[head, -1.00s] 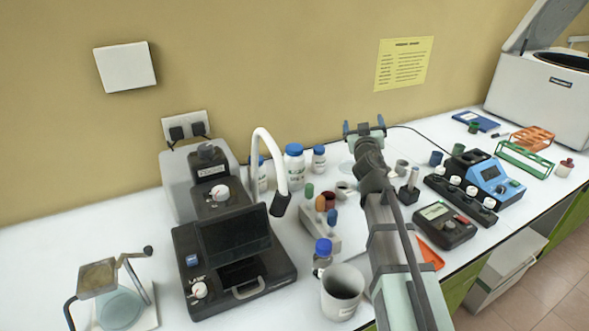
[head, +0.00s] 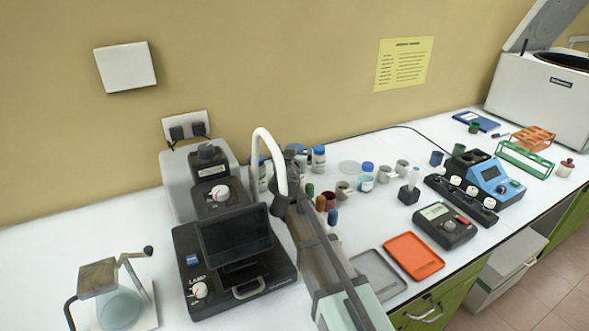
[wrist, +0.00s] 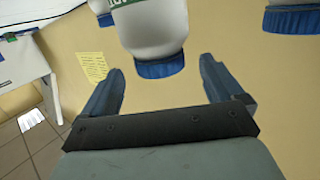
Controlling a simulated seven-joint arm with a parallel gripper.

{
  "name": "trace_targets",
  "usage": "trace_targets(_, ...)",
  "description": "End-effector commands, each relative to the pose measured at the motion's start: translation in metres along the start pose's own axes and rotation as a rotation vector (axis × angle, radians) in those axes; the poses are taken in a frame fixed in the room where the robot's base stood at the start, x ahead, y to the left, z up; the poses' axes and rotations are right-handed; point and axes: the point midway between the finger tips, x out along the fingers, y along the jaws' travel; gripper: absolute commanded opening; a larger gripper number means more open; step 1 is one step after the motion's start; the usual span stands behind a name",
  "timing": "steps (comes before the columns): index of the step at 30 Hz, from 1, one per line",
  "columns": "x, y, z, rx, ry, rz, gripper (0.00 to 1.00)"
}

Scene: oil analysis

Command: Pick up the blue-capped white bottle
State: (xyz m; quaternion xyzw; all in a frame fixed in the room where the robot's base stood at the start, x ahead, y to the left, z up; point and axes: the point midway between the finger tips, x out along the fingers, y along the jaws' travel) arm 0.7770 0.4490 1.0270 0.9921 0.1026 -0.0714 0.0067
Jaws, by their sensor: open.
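The blue-capped white bottle (wrist: 150,28) fills the upper middle of the wrist view, which shows it upside down, with its blue cap (wrist: 160,68) lowest. My gripper (wrist: 160,78) is open, with one blue-grey finger on each side of the cap. I see a gap between the cap and each finger. In the head view my gripper (head: 296,156) is at the group of bottles by the wall, and my arm hides most of the bottle there.
A smaller blue-capped bottle (head: 318,158) stands just right of my gripper, and another (head: 262,172) stands left, partly behind the curved white tube (head: 272,142) of the black device (head: 233,245). Coloured-top tubes (head: 321,203) stand nearby. An orange tray (head: 413,256) lies at the front.

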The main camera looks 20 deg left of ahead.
Motion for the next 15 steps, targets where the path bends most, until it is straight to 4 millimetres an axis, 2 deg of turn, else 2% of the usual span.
trace_targets(8, 0.018, -0.002, 0.004, 0.000, -0.008, 0.012, 0.94)
trace_targets(15, 0.045, -0.002, 0.004, 0.000, -0.007, 0.010, 0.94)
